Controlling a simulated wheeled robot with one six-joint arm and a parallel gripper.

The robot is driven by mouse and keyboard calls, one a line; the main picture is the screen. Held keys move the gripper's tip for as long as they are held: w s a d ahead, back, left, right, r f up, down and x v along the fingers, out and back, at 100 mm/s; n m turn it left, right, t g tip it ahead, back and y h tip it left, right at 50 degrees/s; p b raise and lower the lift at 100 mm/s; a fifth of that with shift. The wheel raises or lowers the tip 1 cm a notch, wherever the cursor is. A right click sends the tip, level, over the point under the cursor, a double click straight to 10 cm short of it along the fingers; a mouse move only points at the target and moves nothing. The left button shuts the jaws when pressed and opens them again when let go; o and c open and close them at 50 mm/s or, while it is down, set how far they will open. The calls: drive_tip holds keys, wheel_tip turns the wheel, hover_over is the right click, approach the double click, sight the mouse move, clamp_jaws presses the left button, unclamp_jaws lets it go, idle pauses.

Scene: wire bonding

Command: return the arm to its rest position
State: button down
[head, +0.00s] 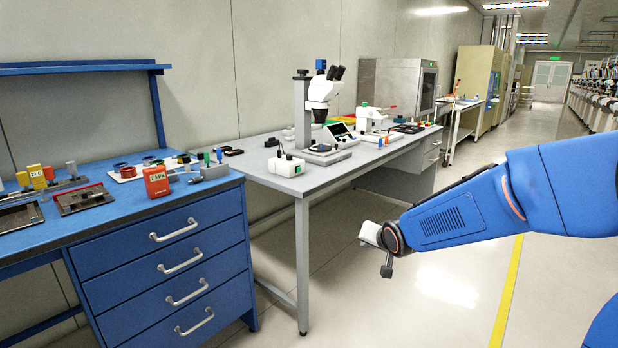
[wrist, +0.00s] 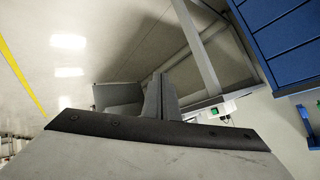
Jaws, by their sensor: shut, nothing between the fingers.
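My blue arm (head: 450,220) reaches in from the right of the head view, over the open floor. My gripper (head: 387,270) is at its left end, in front of the grey table and below the level of its top. In the wrist view my gripper (wrist: 161,98) shows its fingers together, with nothing between them. Nothing touches it in either view.
A blue workbench (head: 170,225) with drawers stands at the left. A grey table (head: 325,178) with a microscope (head: 320,95) stands behind my gripper. Floor with a yellow line (head: 507,290) is clear around the arm. The wrist view shows blue drawers (wrist: 285,40) at upper right.

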drive_tip(key=s+d+r+n+g+h, duration=0.15)
drive_tip(key=s+d, duration=0.25)
drive_tip(key=s, duration=0.5)
drive_tip(key=s+d+r+g, duration=0.15)
drive_tip(key=s+d, duration=0.35)
drive_tip(key=s, duration=0.5)
drive_tip(key=s+d+n+g, duration=0.2)
drive_tip(key=s, duration=1.9)
drive_tip(key=shift+d+f, duration=0.2)
drive_tip(key=shift+f, duration=0.25)
drive_tip(key=shift+h, duration=0.25)
